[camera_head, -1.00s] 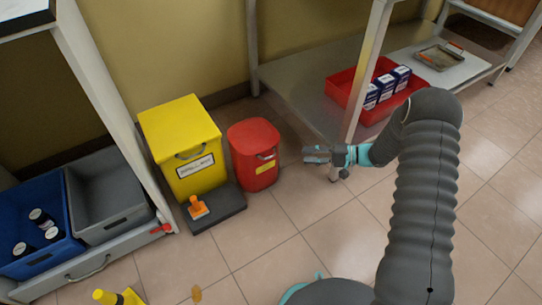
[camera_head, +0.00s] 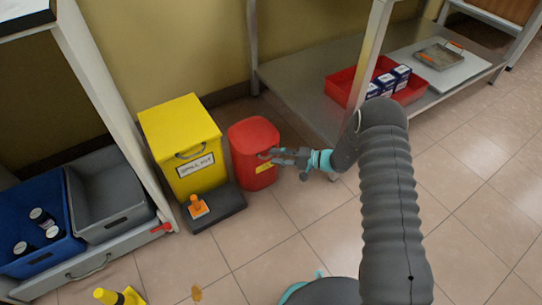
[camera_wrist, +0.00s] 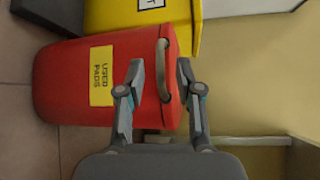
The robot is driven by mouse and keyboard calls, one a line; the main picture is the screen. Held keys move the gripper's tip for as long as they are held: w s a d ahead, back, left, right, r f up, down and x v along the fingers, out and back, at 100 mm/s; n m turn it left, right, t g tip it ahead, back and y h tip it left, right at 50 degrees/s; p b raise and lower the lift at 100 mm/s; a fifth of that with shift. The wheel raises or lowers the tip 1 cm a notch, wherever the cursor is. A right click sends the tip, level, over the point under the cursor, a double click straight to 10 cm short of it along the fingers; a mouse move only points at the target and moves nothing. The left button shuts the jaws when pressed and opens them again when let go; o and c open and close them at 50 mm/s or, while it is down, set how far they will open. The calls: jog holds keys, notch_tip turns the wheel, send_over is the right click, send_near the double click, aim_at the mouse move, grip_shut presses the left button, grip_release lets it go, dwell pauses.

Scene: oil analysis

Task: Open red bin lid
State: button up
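The red bin (camera_head: 250,170) stands on the floor beside the yellow bin, with its red lid (camera_head: 253,132) down. In the wrist view the red bin (camera_wrist: 70,85) lies sideways in the picture and has a yellow "USED PADS" label (camera_wrist: 102,76). The lid's curved handle (camera_wrist: 162,70) shows in the wrist view between the fingertips of my gripper (camera_wrist: 160,78). The fingers are apart, one on each side of the handle. I cannot tell whether either finger touches it. In the head view my gripper (camera_head: 270,155) hides the handle.
A yellow spill kit bin (camera_head: 180,135) stands just left of the red bin, on the floor behind a dark pedal base (camera_head: 222,208). A steel shelf (camera_head: 300,100) with a red tray (camera_head: 343,84) is to the right. Open floor lies in front.

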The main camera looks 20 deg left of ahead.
jog(key=shift+s+a+f, duration=0.1)
jog(key=shift+a+f, duration=0.05)
jog(key=shift+a, duration=1.05)
grip_shut()
